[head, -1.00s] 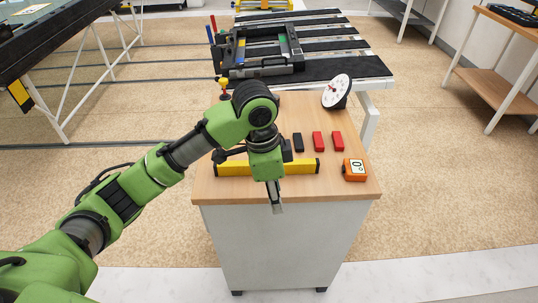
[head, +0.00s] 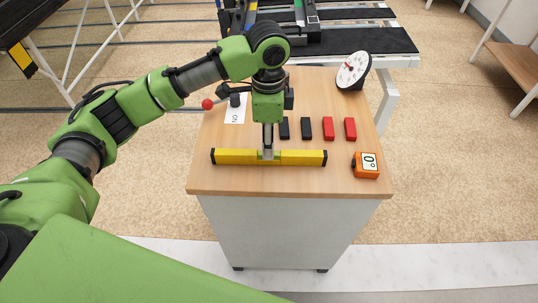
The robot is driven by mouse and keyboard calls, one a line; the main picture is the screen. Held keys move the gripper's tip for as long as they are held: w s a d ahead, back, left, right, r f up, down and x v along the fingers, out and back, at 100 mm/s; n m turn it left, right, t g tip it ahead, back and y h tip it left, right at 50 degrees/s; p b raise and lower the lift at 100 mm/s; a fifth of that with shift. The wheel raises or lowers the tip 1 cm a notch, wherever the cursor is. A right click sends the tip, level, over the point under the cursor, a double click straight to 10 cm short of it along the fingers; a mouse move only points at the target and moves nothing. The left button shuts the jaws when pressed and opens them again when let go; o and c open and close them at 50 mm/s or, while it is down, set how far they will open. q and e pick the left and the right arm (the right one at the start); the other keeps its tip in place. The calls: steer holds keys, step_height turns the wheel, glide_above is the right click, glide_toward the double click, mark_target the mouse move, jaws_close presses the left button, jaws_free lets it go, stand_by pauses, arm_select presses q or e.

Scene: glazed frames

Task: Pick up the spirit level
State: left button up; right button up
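The spirit level (head: 302,157) is a long yellow bar with black end caps. It lies left to right across the front part of a wooden-topped cabinet (head: 300,182). My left gripper (head: 268,153) points down at the middle of the level, its fingertips at the bar. The fingers overlap the small vial area there, and I cannot tell whether they are closed on it. The level appears to rest on the top. My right gripper is not in view.
Two black blocks (head: 306,128) and two red blocks (head: 350,129) stand behind the level. An orange digital gauge (head: 366,165) is at its right. A round white dial (head: 353,70) stands at the back right. A white card (head: 236,108) lies at the left. The front strip is clear.

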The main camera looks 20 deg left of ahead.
arm_select(q)
steer(key=shift+a+f, duration=0.1)
steer(key=shift+f, duration=0.55)
step_height(320, 180, down, 4)
steer(key=shift+a+r+p, duration=0.15)
steer(key=shift+r+p, duration=0.1)
steer(key=shift+p, duration=0.35)
steer(key=shift+f, duration=0.25)
steer(key=c, duration=0.9)
jaws_close()
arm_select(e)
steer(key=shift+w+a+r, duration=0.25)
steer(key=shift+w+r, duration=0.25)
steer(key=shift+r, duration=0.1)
